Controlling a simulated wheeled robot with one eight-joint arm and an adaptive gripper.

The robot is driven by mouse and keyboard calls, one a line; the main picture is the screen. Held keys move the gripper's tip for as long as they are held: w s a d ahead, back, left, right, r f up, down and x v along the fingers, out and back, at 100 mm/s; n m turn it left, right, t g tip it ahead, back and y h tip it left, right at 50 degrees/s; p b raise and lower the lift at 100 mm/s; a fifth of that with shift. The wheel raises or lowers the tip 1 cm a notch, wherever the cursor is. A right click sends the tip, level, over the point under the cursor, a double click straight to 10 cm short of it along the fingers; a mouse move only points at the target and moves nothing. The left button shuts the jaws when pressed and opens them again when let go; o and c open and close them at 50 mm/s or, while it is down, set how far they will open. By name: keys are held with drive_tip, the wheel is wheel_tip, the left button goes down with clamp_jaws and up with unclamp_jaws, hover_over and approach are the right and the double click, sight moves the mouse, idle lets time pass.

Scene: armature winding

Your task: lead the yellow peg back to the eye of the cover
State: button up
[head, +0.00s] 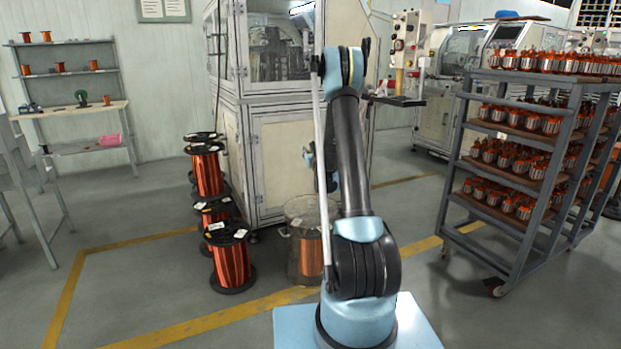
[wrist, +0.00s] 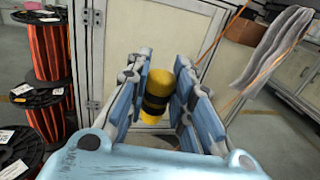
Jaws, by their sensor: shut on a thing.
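The yellow peg (wrist: 158,88), a short cylinder with black bands, is between the fingers of my gripper (wrist: 162,98) in the wrist view. My gripper is shut on it, and the fingers hide parts of its sides. In the head view my gripper is mostly hidden behind my arm; a light blue piece (head: 309,157) of it shows at the left. A clear cover (head: 296,212) stands around a copper spool on the floor, below my gripper and partly behind my arm. I cannot make out its eye.
The machine cabinet (head: 283,160) stands close behind. Stacked copper spools (head: 231,262) stand left of the cover. A thin orange wire (wrist: 262,78) runs at the right of the wrist view. A rack (head: 478,205) of armatures is at the right. Floor is free in front of the rack.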

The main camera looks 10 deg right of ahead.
drive_tip(key=shift+w+d+f+n+g+y, duration=0.5)
drive_tip(key=shift+w+f+n+y, duration=0.7)
drive_tip(key=shift+f, duration=2.65)
drive_tip(key=shift+w+d+f+n+g+y, duration=0.25)
drive_tip(key=shift+w+f+n+g+y, duration=0.9)
drive_tip(key=shift+f, duration=2.75)
drive_tip(key=shift+w+d+f+n+t+y, duration=0.1)
drive_tip(key=shift+w+d+f+n+y, duration=0.6)
drive_tip(key=shift+f+y, duration=2.15)
drive_tip(key=shift+w+a+f+h, duration=0.1)
drive_tip(key=shift+a+f+h, duration=0.05)
drive_tip(key=shift+f+h, duration=0.35)
drive_tip(key=shift+w+a+f+h, duration=0.1)
drive_tip(key=shift+a+f+h, duration=0.05)
drive_tip(key=shift+f+h, duration=0.35)
